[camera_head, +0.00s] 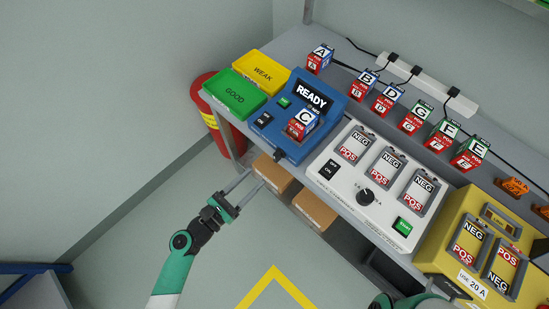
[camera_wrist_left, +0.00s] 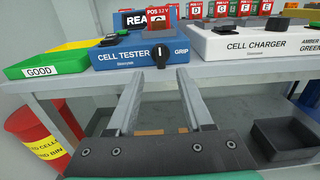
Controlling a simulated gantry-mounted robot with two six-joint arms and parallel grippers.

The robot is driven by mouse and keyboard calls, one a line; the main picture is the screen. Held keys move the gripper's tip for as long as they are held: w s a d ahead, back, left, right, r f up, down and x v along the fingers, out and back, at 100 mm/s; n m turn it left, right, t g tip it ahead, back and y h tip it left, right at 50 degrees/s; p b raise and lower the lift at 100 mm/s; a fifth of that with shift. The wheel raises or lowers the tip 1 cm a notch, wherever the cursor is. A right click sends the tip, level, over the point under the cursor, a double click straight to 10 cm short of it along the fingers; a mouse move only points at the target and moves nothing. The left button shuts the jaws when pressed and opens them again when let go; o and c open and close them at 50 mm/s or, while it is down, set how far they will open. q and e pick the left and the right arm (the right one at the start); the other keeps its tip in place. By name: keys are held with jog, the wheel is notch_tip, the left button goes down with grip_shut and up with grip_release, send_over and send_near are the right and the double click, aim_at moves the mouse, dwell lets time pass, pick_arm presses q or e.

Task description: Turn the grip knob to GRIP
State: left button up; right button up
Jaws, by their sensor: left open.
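The grip knob (camera_wrist_left: 161,55) is black, on the front face of the blue cell tester (camera_wrist_left: 120,57). Its white mark points roughly straight up, and the word GRIP is printed to its right. In the head view the knob (camera_head: 279,155) shows small at the tester's front edge. My left gripper (camera_wrist_left: 157,74) is open and empty, its two fingers pointing toward the tester front with the knob between their lines, apart from it. In the head view the left gripper (camera_head: 251,181) is in front of the bench. A cell marked C (camera_head: 303,121) stands in the tester.
The green GOOD tray (camera_head: 234,93) and yellow WEAK tray (camera_head: 262,70) lie left of the tester. The white cell charger (camera_head: 342,184) is on its right. Cardboard boxes (camera_head: 315,210) sit beneath the bench. A red bin (camera_head: 207,88) stands at the bench's left end.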

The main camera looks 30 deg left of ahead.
aim_at(274, 159)
pick_arm(q)
jog(key=b+x, duration=0.1)
jog(key=x, duration=0.8)
jog(key=shift+w+d, duration=0.2)
jog(key=shift+w, duration=0.05)
jog(key=shift+r, duration=0.1)
grip_shut()
